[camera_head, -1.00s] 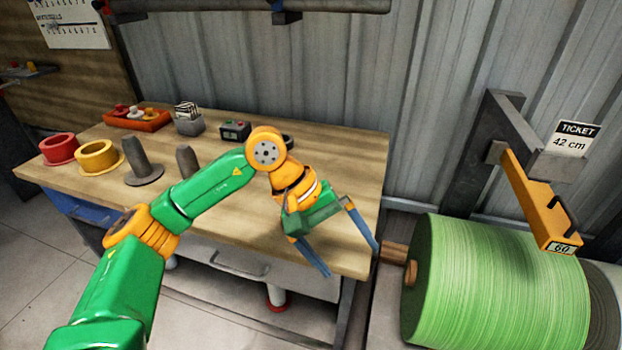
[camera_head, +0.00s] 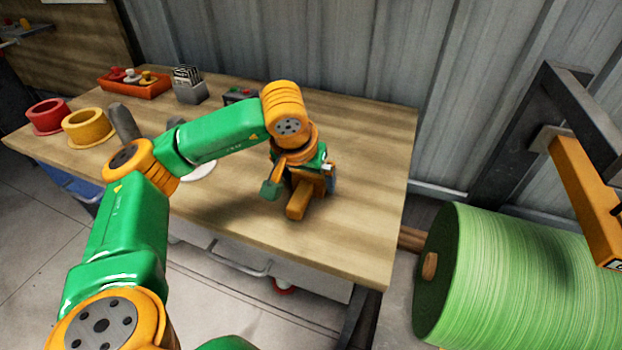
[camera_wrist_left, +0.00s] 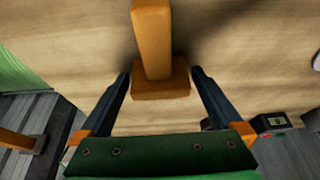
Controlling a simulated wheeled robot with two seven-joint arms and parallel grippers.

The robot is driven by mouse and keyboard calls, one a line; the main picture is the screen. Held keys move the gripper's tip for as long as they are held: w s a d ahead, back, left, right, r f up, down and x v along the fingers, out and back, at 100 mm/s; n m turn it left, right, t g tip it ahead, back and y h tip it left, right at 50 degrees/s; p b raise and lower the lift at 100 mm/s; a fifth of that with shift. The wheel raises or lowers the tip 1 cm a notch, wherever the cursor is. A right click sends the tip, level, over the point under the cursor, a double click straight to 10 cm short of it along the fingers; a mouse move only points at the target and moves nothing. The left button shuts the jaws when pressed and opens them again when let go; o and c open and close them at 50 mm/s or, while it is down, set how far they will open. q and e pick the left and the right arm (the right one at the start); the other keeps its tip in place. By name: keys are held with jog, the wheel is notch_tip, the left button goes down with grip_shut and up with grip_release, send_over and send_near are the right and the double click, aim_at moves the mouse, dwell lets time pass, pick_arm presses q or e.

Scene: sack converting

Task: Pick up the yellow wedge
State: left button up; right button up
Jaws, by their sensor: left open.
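The yellow wedge, orange-yellow in this light, lies on the workbench. In the left wrist view the wedge (camera_wrist_left: 153,40) shows as a long bar with a wider block at its end. In the head view part of the wedge (camera_head: 297,204) shows just in front of my left gripper (camera_head: 308,180), which hides the rest. My left gripper points down at the bench. In the wrist view its two dark fingers (camera_wrist_left: 161,73) are spread, one on each side of the block, with a gap on both sides. My right gripper is out of view.
The workbench (camera_head: 370,215) is clear right of the gripper. A red ring (camera_head: 47,116), a yellow ring (camera_head: 88,128), an orange tray (camera_head: 135,86) and a grey card holder (camera_head: 190,92) stand left and behind. A green roll (camera_head: 520,280) stands off the bench's right side.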

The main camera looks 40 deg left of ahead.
pick_arm(q)
jog(key=shift+w+a+f, duration=0.1)
jog(key=shift+f, duration=0.15)
jog(key=shift+r, duration=0.1)
jog(key=c, duration=1.4)
